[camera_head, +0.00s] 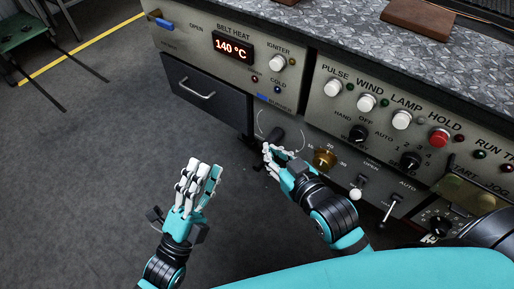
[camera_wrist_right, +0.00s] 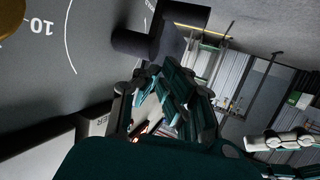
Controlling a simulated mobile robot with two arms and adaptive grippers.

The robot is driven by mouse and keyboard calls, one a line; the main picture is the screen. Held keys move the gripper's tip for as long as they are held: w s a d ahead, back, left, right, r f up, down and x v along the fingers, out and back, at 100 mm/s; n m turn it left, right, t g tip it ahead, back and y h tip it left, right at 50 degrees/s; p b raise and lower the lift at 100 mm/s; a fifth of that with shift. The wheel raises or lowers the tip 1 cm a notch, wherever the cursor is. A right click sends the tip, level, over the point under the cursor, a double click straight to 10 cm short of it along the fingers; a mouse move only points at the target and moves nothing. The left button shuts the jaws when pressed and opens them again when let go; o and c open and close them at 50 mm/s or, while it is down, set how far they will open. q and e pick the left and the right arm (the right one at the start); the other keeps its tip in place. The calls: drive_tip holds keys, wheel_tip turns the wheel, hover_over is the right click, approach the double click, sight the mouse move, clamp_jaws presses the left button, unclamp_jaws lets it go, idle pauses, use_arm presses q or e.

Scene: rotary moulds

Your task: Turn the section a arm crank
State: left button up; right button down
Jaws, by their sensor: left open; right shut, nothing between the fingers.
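A black crank handle (camera_head: 276,134) sticks out from the front panel beside an arc-shaped scale. It also shows in the right wrist view (camera_wrist_right: 134,43), joined to a dark block. No label naming section A is readable on it. My right gripper (camera_head: 272,152) is just below the handle in the head view, with fingers shut and empty. In the right wrist view its fingers (camera_wrist_right: 160,95) are close under the handle; I cannot tell whether they touch it. My left gripper (camera_head: 205,168) is open and empty, over the floor to the left, away from the panel.
A brass dial (camera_head: 325,158) and a white-knobbed lever (camera_head: 356,192) are right of my right gripper. The panel above holds several white knobs and a red HOLD button (camera_head: 439,137). A drawer (camera_head: 205,98) is at upper left.

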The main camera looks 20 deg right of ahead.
use_arm(q)
wheel_tip(320, 180, down, 6)
drive_tip(key=s+d+m+g+y+p, duration=0.1)
drive_tip(key=m+g+p, duration=0.25)
drive_tip(key=m, duration=0.25)
drive_tip(key=m+g+y, duration=0.2)
drive_tip(key=m+g, duration=0.1)
drive_tip(key=m, duration=0.2)
approach(260, 165)
drive_tip(key=x, duration=0.3)
drive_tip(key=b+x, duration=0.1)
drive_tip(key=x, duration=0.2)
drive_tip(key=f+b+x, duration=0.1)
drive_tip(key=x, duration=0.3)
drive_tip(key=shift+w+a, duration=0.15)
drive_tip(key=shift+a, duration=0.05)
drive_tip(key=shift+w+d, duration=0.15)
drive_tip(key=shift+d, duration=0.1)
use_arm(e)
drive_tip(key=s+d+f+g+h, duration=0.1)
drive_tip(key=s+d+f+g, duration=0.1)
drive_tip(key=s+f+g, duration=0.2)
drive_tip(key=s+d+f+g+h, duration=0.1)
drive_tip(key=s+d+f+g, duration=0.2)
drive_tip(key=s, duration=0.6)
drive_tip(key=shift+s+f+m+g, duration=0.35)
drive_tip(key=shift+f+g, duration=0.25)
drive_tip(key=shift+g, duration=0.6)
use_arm(q)
drive_tip(key=shift+c, duration=0.3)
